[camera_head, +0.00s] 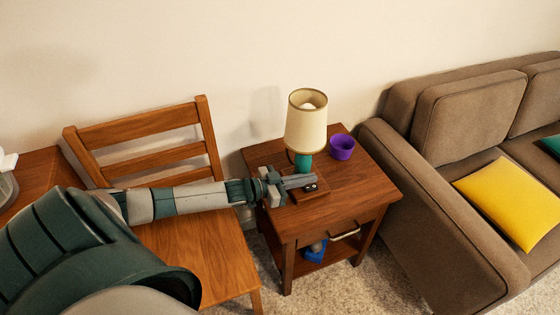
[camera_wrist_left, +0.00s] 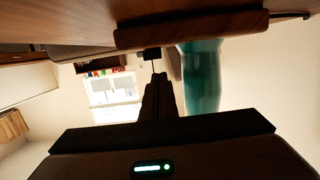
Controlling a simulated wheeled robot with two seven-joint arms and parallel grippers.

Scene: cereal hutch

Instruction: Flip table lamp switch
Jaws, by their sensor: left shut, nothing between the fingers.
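The table lamp (camera_head: 306,125) stands on the small wooden side table, with a cream shade, a teal body (camera_head: 304,162) and a square wooden base (camera_head: 316,192). A small dark switch (camera_head: 310,188) shows on the base by my fingertips. My left gripper (camera_head: 312,181) is shut and empty, its fingers reaching over the base in front of the teal body. The left wrist view is upside down: my shut fingers (camera_wrist_left: 154,80) point at a small black part (camera_wrist_left: 151,54), likely the switch, beside the teal body (camera_wrist_left: 202,80) and base (camera_wrist_left: 190,28). I cannot tell whether they touch. My right gripper is out of view.
A purple cup (camera_head: 342,147) stands on the side table (camera_head: 365,188) right of the lamp. A wooden chair (camera_head: 205,240) is left of it, under my left arm. A brown sofa (camera_head: 430,205) with a yellow cushion (camera_head: 510,203) stands at right. A blue object (camera_head: 315,250) lies on the lower shelf.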

